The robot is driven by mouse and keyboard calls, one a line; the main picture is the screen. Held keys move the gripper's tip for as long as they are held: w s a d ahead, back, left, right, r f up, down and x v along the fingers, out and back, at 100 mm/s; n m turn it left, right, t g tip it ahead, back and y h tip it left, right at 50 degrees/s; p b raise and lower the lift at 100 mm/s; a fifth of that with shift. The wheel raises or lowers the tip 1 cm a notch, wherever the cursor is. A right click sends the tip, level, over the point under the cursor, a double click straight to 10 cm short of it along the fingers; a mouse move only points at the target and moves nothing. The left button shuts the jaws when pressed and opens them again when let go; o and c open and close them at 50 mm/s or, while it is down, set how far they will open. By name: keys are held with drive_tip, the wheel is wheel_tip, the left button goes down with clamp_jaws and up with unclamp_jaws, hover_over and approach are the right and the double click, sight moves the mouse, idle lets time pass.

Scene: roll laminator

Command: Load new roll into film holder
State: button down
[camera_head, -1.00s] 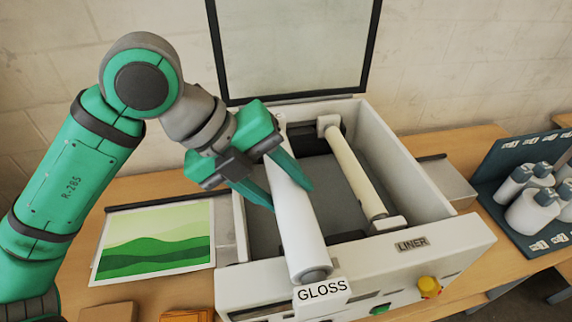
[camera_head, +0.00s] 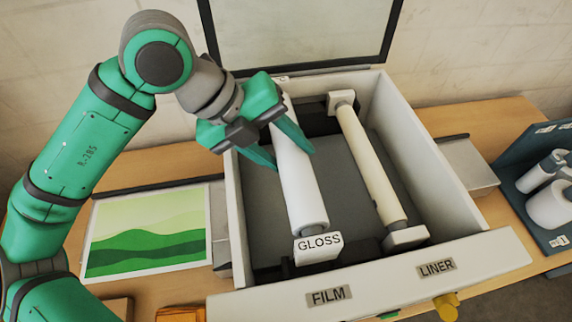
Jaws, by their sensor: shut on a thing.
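The white film roll (camera_head: 302,196) has a tag reading GLOSS (camera_head: 319,244) at its near end. My gripper (camera_head: 293,160) is shut on the roll, with its green fingers on either side of it. The roll is over the left part of the open laminator (camera_head: 232,195), above the side labelled FILM (camera_head: 329,296). I cannot tell whether its ends touch the film holder, which is mostly hidden under the roll and tag. A cream liner roll (camera_head: 369,164) sits in its holder on the right, behind the LINER label (camera_head: 436,268).
The glass lid (camera_head: 300,32) stands open at the back. A landscape print (camera_head: 147,232) lies on the table (camera_head: 470,135) at left. A dark rack (camera_head: 530,190) with white rolls stands at right. A yellow knob (camera_head: 446,306) is on the laminator's front.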

drive_tip(key=shift+f, duration=2.45)
drive_tip(key=shift+f, duration=0.4)
drive_tip(key=c, duration=0.9)
unclamp_jaws()
drive_tip(key=shift+w, duration=0.1)
drive_tip(key=v, duration=1.2)
drive_tip(key=shift+s+r, duration=0.2)
drive_tip(key=shift+r, duration=0.15)
